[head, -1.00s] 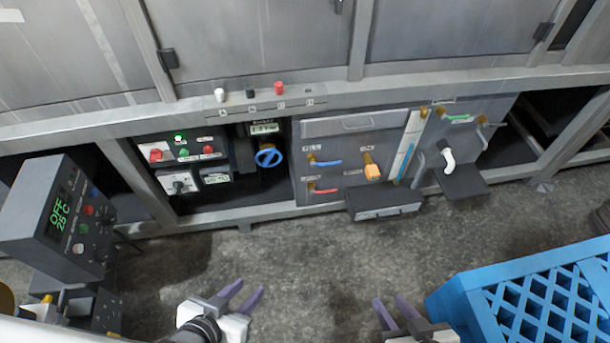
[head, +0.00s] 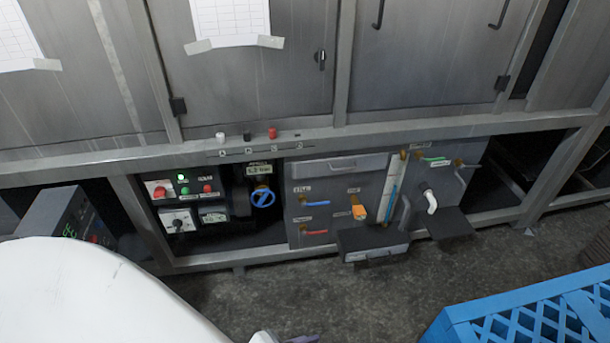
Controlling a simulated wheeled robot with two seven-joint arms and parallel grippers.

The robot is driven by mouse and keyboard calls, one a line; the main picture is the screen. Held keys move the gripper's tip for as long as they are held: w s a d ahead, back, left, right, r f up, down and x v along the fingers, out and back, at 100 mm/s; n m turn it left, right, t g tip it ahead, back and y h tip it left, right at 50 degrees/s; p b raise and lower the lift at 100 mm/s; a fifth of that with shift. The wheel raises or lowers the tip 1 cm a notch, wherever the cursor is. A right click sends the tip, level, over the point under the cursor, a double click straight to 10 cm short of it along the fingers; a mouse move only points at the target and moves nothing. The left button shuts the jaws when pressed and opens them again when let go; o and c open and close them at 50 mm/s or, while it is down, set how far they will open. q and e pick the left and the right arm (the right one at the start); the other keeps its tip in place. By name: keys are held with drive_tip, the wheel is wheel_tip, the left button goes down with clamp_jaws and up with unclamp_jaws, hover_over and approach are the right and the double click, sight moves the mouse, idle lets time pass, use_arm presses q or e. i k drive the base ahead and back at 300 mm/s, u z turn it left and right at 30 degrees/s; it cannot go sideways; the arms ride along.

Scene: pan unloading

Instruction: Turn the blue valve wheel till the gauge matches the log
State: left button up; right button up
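The blue valve wheel (head: 263,198) sits in the dark bay under the counter ledge, left of the grey drawer panel. A small lit gauge display (head: 259,169) is just above it; it seems to read about 5.3 bar, but the digits are tiny. A gridded paper sheet (head: 230,18) is taped to the cabinet door above, and another sheet (head: 18,38) is at the top left; their entries are not legible. My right gripper is out of view.
A switch panel (head: 187,187) with a green light is left of the wheel. The grey panel (head: 345,165) to the right carries blue, red and orange handles. A blue crate (head: 460,318) stands at the lower right. The floor (head: 340,290) between is clear.

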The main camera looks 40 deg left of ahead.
sight(264, 193)
drive_tip(key=z, duration=0.1)
drive_tip(key=i, duration=0.85)
drive_tip(key=u, duration=0.85)
drive_tip(key=i, duration=0.45)
drive_tip(key=u, duration=0.4)
